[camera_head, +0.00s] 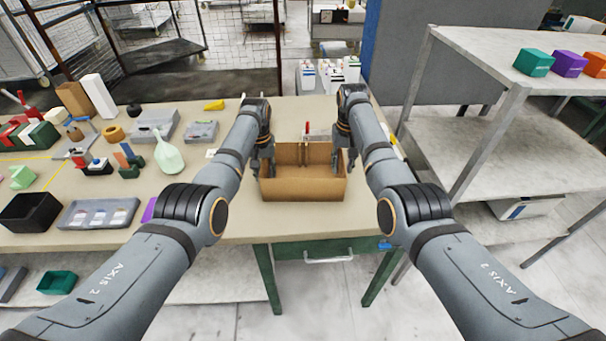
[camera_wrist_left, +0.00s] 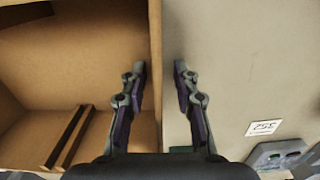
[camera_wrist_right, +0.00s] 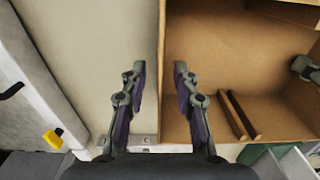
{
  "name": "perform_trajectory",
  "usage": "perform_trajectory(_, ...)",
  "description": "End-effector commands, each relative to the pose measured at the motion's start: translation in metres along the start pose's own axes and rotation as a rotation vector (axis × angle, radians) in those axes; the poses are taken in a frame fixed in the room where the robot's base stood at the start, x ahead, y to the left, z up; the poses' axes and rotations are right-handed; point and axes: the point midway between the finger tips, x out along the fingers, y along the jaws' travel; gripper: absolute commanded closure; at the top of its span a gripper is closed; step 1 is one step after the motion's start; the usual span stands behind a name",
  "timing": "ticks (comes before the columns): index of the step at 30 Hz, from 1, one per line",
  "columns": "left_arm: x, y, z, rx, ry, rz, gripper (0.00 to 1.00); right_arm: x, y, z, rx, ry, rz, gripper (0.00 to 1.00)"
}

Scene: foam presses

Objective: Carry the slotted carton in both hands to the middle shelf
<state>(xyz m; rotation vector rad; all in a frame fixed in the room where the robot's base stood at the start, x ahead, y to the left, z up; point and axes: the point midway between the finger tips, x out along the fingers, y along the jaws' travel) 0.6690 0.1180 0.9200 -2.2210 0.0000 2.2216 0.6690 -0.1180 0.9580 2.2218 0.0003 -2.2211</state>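The slotted carton (camera_head: 304,189) is an open brown box standing on the table near its front right part, with two thin upright strips inside. My left gripper (camera_head: 263,164) is at its left wall. In the left wrist view the fingers (camera_wrist_left: 160,75) stand on either side of that wall, with a gap showing. My right gripper (camera_head: 345,162) is at the right wall. In the right wrist view its fingers (camera_wrist_right: 160,75) also straddle the wall (camera_wrist_right: 162,45), apart from each other. The middle shelf (camera_head: 450,145) of the grey rack at the right is bare where it shows.
The rack's top shelf (camera_head: 480,45) bears a teal box (camera_head: 534,62), a purple box (camera_head: 569,64) and an orange box (camera_head: 596,65). A grey rack post (camera_head: 485,150) stands at the front.

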Motion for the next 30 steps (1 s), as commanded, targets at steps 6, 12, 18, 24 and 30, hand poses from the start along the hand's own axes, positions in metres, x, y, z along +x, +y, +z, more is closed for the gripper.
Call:
perform_trajectory(6, 0.0039, -0.0001, -0.0001, 0.0, 0.001, 0.0, 0.7, 0.004, 0.0002, 0.0001, 0.0, 0.0, 0.0, 0.7)
perform_trajectory(12, 0.0037, -0.0001, 0.0, 0.0, 0.001, 0.0, 0.79, 0.0038, 0.0002, 0.0001, 0.0, 0.0, 0.0, 0.79)
perform_trajectory(18, 0.0036, 0.0, 0.0, 0.0, 0.0, 0.0, 1.0, 0.0037, 0.0001, 0.0001, 0.0, 0.0, 0.0, 1.0)
perform_trajectory(24, 0.0035, 0.0, 0.0, 0.0, 0.0, 0.0, 1.0, 0.0036, 0.0001, 0.0001, 0.0, 0.0, 0.0, 1.0)
perform_trajectory(30, 0.0028, 0.0, 0.0, 0.0, 0.001, 0.0, 1.0, 0.0028, 0.0001, 0.0, 0.0, 0.0, 0.0, 1.0)
